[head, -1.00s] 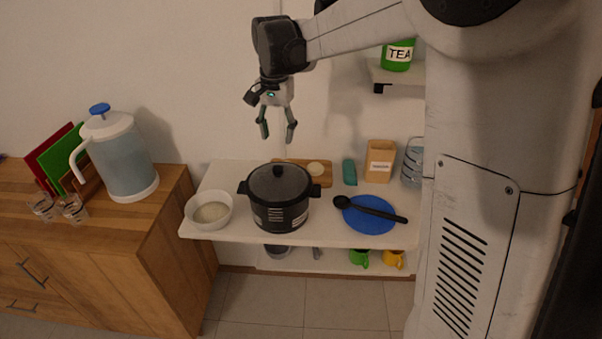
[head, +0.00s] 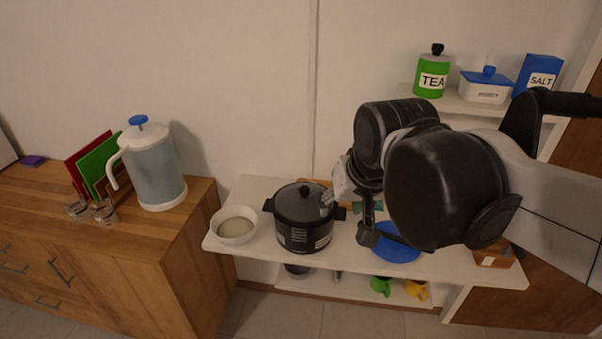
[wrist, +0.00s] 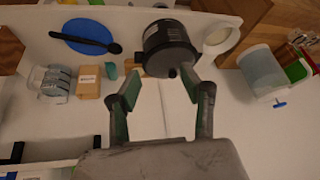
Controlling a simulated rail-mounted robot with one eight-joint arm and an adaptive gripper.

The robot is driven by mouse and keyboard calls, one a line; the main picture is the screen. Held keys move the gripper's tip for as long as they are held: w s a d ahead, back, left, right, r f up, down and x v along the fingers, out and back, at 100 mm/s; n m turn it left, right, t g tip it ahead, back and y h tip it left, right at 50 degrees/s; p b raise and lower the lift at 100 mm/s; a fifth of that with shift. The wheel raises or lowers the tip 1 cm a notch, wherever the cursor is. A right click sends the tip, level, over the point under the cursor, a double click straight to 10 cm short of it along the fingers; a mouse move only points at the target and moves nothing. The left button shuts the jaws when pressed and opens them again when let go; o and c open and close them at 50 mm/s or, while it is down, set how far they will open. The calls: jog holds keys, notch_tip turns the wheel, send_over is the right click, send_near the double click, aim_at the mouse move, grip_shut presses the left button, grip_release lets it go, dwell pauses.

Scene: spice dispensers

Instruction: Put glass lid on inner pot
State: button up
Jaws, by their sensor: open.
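A black pot (head: 304,240) with two side handles stands upright on the white shelf. A dark glass lid (head: 289,204) with a black knob lies on top of it, hiding the pot's inside. The pot (wrist: 164,35) also shows in the wrist view, with the lid (wrist: 160,62) facing the gripper. My gripper (wrist: 163,80) is open and empty there, its two fingers spread either side of the lid's knob, with a gap to it. In the head view my arm hides much of the gripper, which is by the pot's right side.
A white bowl (head: 234,226) stands close left of the pot. A blue plate (head: 399,253) with a black ladle (wrist: 95,41) lies on its other side. Blue-lidded pitcher (head: 152,170) stands on the wooden counter (head: 165,235). An upper shelf holds a green TEA canister (head: 432,78).

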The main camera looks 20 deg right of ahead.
jog(key=s+f+n+t, duration=0.1)
jog(key=s+f, duration=0.2)
jog(key=s, duration=0.2)
jog(key=shift+s+n+t, duration=0.15)
jog(key=shift+n+t, duration=0.15)
jog(key=shift+f, duration=0.1)
notch_tip(320, 180, down, 5)
jog(key=b, duration=0.5)
jog(key=shift+f, duration=0.15)
dwell(0.4)
